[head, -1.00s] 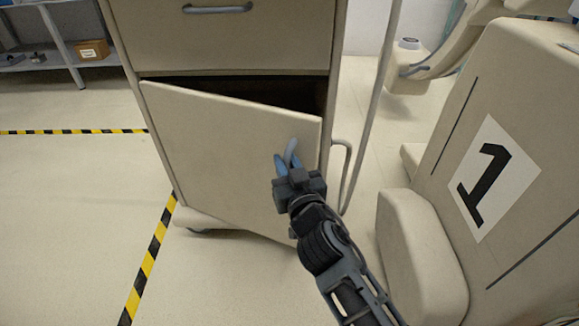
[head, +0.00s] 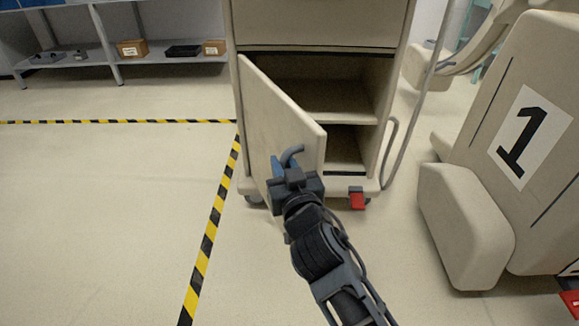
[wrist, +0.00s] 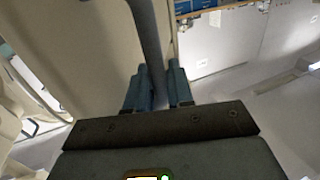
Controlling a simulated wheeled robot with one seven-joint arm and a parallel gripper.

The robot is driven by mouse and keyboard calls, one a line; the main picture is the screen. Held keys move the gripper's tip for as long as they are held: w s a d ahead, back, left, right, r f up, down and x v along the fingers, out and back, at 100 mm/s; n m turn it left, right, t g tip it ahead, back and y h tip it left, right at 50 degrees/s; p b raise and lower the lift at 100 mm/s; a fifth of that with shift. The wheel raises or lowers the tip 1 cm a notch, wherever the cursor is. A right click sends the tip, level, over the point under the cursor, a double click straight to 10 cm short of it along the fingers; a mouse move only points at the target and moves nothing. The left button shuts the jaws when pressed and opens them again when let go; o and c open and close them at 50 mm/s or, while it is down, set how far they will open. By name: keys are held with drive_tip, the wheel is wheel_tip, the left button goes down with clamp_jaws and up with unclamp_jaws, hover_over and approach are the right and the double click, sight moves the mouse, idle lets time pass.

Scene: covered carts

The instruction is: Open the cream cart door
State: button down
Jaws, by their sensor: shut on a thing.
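The cream cart (head: 320,25) stands in the middle of the head view. Its cream door (head: 272,120) is hinged on the left and stands well open, swung out toward me. The shelves (head: 312,95) inside show and look empty. My gripper (head: 281,166) is at the door's free edge side, shut on the grey door handle (head: 293,152). In the wrist view the handle (wrist: 147,50) runs between the two blue fingers (wrist: 158,88), with the door panel (wrist: 85,50) at the left.
A cream machine marked 1 (head: 500,150) stands to the right of the cart. Yellow-black floor tape (head: 212,230) runs along the left. A shelf rack (head: 100,60) with boxes is at the back left.

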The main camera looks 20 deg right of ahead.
drive_tip(key=w+a+m+g+h+b, duration=0.1)
drive_tip(key=w+a+m+h+b, duration=0.2)
drive_tip(key=a, duration=1.3)
drive_tip(key=m+h, duration=0.1)
drive_tip(key=h, duration=0.2)
drive_tip(key=shift+f+g+h+b, duration=0.2)
drive_tip(key=shift+g+h+b, duration=0.1)
drive_tip(key=shift+g+b, duration=0.1)
drive_tip(key=c, duration=1.4)
unclamp_jaws()
drive_tip(key=shift+a, duration=0.1)
drive_tip(key=shift+o, duration=1.1)
drive_tip(key=shift+r, duration=0.1)
drive_tip(key=p+v, duration=0.2)
drive_tip(key=v, duration=0.5)
drive_tip(key=shift+s, duration=0.35)
drive_tip(key=shift+a, duration=0.15)
